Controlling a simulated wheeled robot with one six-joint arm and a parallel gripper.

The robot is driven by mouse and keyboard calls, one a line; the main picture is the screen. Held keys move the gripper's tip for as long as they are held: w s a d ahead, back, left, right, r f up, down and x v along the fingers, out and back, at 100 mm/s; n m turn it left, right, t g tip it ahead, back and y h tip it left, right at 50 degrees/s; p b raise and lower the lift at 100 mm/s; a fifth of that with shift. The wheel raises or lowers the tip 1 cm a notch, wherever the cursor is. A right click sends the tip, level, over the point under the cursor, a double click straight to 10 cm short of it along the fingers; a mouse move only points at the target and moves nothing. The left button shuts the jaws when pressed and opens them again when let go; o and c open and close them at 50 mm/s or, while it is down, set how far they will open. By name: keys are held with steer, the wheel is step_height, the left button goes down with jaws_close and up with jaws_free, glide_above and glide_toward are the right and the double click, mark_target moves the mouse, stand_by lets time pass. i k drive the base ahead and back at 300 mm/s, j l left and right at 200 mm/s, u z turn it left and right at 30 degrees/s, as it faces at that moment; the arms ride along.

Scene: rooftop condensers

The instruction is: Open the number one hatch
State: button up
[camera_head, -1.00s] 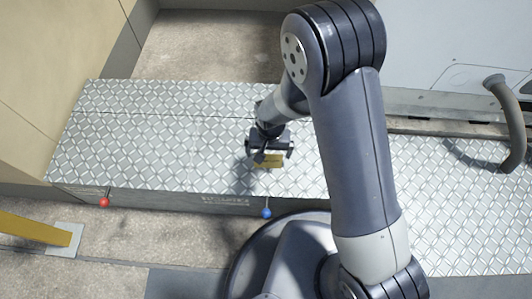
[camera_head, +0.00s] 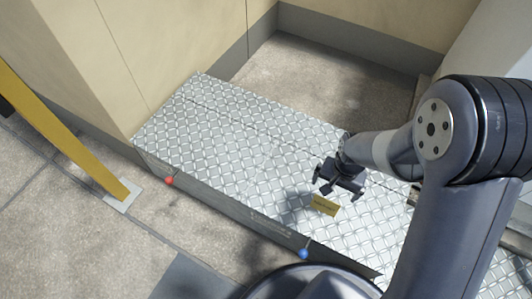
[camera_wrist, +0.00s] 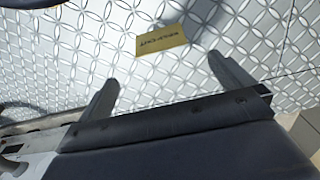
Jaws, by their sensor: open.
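A raised metal diamond-plate cover (camera_head: 225,125) lies along the wall, with a seam running lengthwise near its back edge. A red-knobbed lever (camera_head: 169,181) and a blue-knobbed lever (camera_head: 304,253) stick out at its front face. Faint lettering on the front face is too small to read. A yellow label (camera_head: 324,205) lies on the plate; in the wrist view the label (camera_wrist: 162,40) has dark print that I cannot read surely. My gripper (camera_head: 338,190) is open and empty above the plate, just behind the label. Its fingers (camera_wrist: 165,85) show apart in the wrist view. I see no hatch number.
A yellow post (camera_head: 65,130) on a light foot plate stands at the left. A beige wall (camera_head: 110,60) borders the plate at the back left. A concrete recess (camera_head: 330,70) lies behind the plate. Concrete floor (camera_head: 130,235) in front is clear.

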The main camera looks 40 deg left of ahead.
mark_target(225, 154)
steer(key=j+u, duration=0.1)
steer(key=u, duration=2.75)
steer(key=i+j, duration=0.3)
steer(key=i, duration=0.15)
steer(key=i+j, duration=0.25)
steer(key=i, duration=0.2)
